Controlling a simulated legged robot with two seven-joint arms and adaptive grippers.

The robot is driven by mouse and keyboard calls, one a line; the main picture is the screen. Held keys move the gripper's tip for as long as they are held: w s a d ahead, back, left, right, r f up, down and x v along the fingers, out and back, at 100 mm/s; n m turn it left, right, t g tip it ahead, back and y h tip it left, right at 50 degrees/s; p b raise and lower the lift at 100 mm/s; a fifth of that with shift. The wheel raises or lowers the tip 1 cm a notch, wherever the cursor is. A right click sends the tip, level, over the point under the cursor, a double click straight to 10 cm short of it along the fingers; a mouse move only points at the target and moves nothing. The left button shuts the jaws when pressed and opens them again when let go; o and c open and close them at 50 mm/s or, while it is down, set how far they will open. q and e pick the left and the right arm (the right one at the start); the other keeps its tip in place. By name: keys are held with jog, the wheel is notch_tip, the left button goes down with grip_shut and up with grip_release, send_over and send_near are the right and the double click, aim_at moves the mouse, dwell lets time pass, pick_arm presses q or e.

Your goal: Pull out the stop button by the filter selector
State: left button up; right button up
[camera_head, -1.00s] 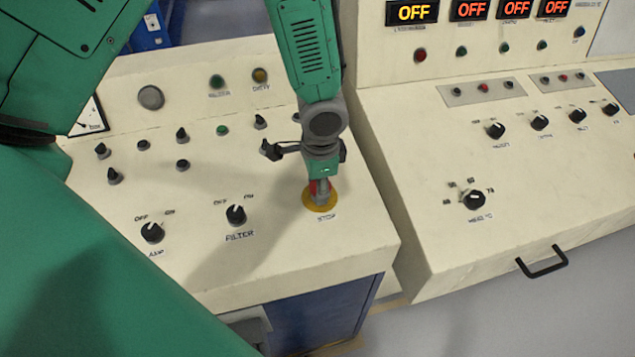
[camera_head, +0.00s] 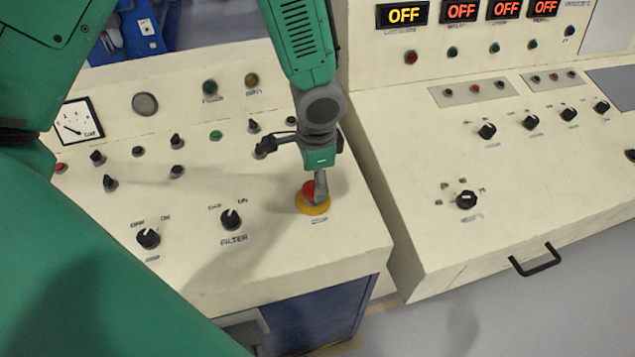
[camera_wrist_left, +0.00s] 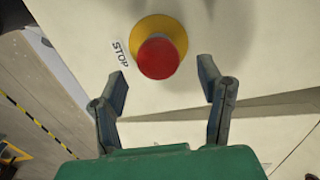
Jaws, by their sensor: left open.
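The red stop button (camera_head: 309,190) stands on a round yellow base (camera_head: 313,206) at the front right of the left console. The filter selector (camera_head: 231,219) is a black knob to its left. My left gripper (camera_head: 321,190) hangs right over the button and partly hides it in the head view. In the left wrist view the red button (camera_wrist_left: 158,58) with its yellow base (camera_wrist_left: 166,26) is beyond the spread fingers of my left gripper (camera_wrist_left: 165,86), which hold nothing. The STOP label (camera_wrist_left: 120,54) is beside the button. My right gripper is not in view.
Another black selector knob (camera_head: 148,238) and several smaller knobs and lamps are on the left console (camera_head: 200,275). A second console (camera_head: 500,240) with a black handle (camera_head: 535,260) stands close on the right. The panel around the stop button is flat and clear.

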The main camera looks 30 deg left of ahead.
pick_arm(q)
notch_tip(320, 180, up, 10)
jog(key=d, duration=0.1)
jog(key=shift+s+d, duration=0.25)
jog(key=shift+s, duration=0.1)
jog(key=shift+f, duration=0.1)
jog(key=shift+a, duration=0.25)
jog(key=shift+f, duration=0.1)
